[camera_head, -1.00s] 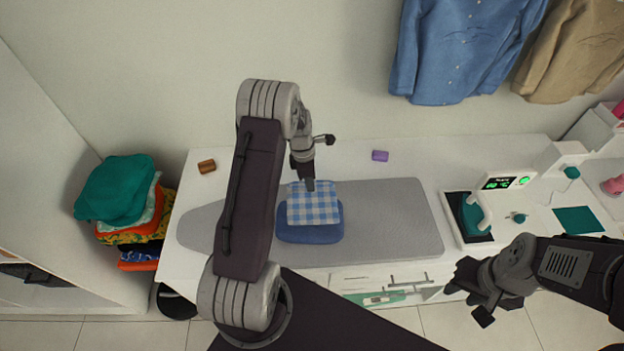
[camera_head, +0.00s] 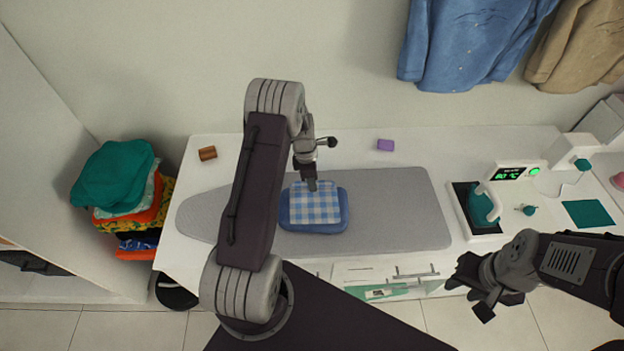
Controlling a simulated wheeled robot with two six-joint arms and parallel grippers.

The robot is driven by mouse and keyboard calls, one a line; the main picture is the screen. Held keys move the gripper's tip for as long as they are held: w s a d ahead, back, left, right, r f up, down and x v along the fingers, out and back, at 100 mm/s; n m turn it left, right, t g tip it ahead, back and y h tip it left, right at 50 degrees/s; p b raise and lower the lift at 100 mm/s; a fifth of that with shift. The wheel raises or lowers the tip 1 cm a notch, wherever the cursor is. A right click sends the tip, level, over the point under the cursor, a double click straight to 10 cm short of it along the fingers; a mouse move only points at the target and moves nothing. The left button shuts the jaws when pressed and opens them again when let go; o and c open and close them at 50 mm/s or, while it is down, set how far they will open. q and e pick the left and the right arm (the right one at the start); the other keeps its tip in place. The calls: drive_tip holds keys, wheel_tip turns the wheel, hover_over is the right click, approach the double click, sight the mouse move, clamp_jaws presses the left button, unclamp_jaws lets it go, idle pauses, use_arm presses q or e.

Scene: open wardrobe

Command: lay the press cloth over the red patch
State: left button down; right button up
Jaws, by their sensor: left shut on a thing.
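The press cloth, a blue-and-white checked square (camera_head: 314,207), is over a folded blue garment (camera_head: 320,228) on the grey ironing board. It covers most of the garment's top, with blue showing around its edges. My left gripper (camera_head: 311,184) points down and is shut on the cloth's far edge. I cannot tell whether the whole cloth touches the garment. No red patch shows; any patch under the cloth is hidden. My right gripper (camera_head: 474,290) is open and empty in front of the table, right of the board.
The grey ironing board (camera_head: 400,210) is clear to the right of the garment. Folded clothes (camera_head: 115,178) are stacked at left.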

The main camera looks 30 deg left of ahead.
use_arm(q)
drive_tip(key=c, duration=1.1)
unclamp_jaws()
drive_tip(key=shift+c, duration=0.2)
drive_tip(key=shift+r, duration=0.1)
drive_tip(key=shift+r, duration=0.35)
drive_tip(key=r, duration=0.2)
drive_tip(key=r+b, duration=0.1)
drive_tip(key=r, duration=0.2)
drive_tip(key=a+r, duration=0.1)
drive_tip(key=r, duration=0.2)
drive_tip(key=shift+s+r, duration=0.1)
drive_tip(key=shift+s, duration=0.2)
